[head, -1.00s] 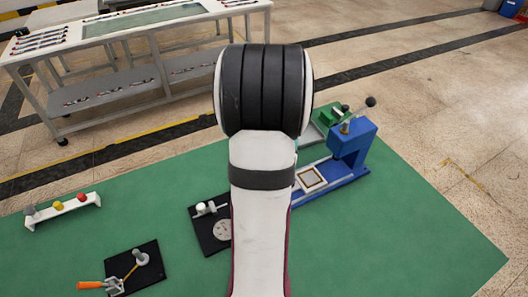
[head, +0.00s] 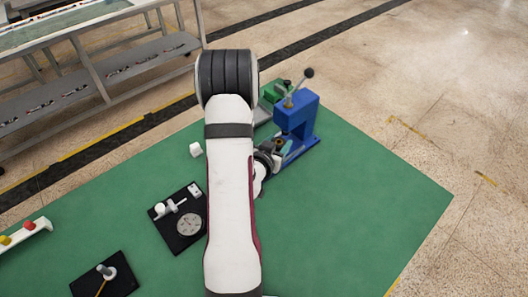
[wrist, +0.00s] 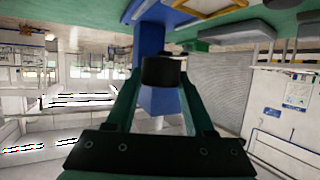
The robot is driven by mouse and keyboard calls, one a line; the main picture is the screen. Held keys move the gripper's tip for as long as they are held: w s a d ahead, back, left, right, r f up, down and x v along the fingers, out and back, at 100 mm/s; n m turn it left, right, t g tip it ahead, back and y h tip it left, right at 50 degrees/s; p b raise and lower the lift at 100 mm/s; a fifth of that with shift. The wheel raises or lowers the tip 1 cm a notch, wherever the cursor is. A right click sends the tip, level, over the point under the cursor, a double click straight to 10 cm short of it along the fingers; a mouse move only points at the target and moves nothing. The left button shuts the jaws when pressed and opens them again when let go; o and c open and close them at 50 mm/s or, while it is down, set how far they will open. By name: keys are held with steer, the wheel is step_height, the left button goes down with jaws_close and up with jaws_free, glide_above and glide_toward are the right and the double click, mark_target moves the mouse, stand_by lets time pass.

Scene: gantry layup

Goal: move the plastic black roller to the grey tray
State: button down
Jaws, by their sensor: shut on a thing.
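The black roller (wrist: 163,70) shows in the wrist view as a short dark cylinder between my fingertips. My gripper (wrist: 161,80) is shut on it, with a green finger on each side. In the head view my own arm hides most of my gripper, and I cannot make out the roller clearly there. My wrist is just left of the blue press. A grey tray-like piece (wrist: 237,31) lies beyond the roller at the upper right of the wrist view. In the head view, a grey edge (head: 263,112) shows behind my arm, left of the press.
The blue lever press (head: 297,120) stands close to my wrist. A white block (head: 196,150), a black plate with a dial (head: 186,239) and another black plate with a post (head: 101,283) are on the green mat (head: 365,190). The mat's right side is clear.

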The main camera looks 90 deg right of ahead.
steer(key=w+d+f, duration=0.1)
steer(key=w, duration=0.1)
steer(key=w+d+f, duration=0.1)
steer(key=w+f, duration=0.1)
steer(key=shift+d+f, duration=0.15)
steer(key=shift+d, duration=0.05)
step_height(320, 180, down, 3)
steer(key=shift+w+f, duration=0.1)
steer(key=shift+f, duration=0.05)
steer(key=shift+c, duration=1.4)
jaws_free()
